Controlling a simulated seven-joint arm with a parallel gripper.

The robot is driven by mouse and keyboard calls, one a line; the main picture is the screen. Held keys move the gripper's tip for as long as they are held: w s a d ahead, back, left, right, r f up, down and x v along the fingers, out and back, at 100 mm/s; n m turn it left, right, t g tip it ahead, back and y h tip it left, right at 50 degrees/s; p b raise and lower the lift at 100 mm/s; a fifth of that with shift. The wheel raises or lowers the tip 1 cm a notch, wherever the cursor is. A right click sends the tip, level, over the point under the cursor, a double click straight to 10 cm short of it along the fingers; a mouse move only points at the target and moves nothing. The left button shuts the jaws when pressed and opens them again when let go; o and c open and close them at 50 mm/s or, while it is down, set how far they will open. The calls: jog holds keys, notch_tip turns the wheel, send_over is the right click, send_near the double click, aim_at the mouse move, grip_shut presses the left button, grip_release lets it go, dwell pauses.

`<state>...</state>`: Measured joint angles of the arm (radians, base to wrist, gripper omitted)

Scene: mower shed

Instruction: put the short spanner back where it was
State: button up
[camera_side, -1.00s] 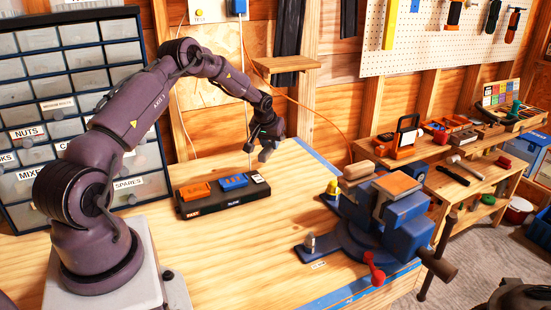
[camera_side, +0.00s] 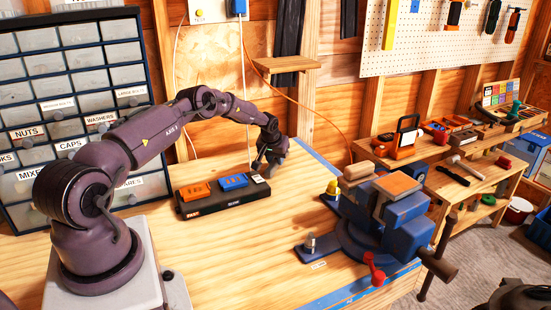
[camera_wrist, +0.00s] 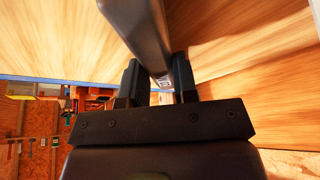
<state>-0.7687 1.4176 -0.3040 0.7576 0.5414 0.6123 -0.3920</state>
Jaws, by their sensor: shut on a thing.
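My gripper (camera_side: 264,166) is low over the workbench, just behind the right end of the black tray. In the wrist view my gripper (camera_wrist: 155,78) has its two dark fingers shut on a smooth grey metal bar, the short spanner (camera_wrist: 140,28), with small pale marking near the fingers. The spanner runs up out of the wrist view, so its far end is hidden. In the side view it is too small and dark at the fingers to make out clearly. I cannot tell whether it touches the bench.
The black tray (camera_side: 222,208) holds an orange bin (camera_side: 195,190), a blue bin (camera_side: 233,182) and a small white-topped item. A blue vise (camera_side: 385,225) stands to the right. A drawer cabinet (camera_side: 65,95) stands at the left. The front bench (camera_side: 235,265) is clear.

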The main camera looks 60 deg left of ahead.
jog(key=shift+f, duration=0.15)
jog(key=o, duration=0.9)
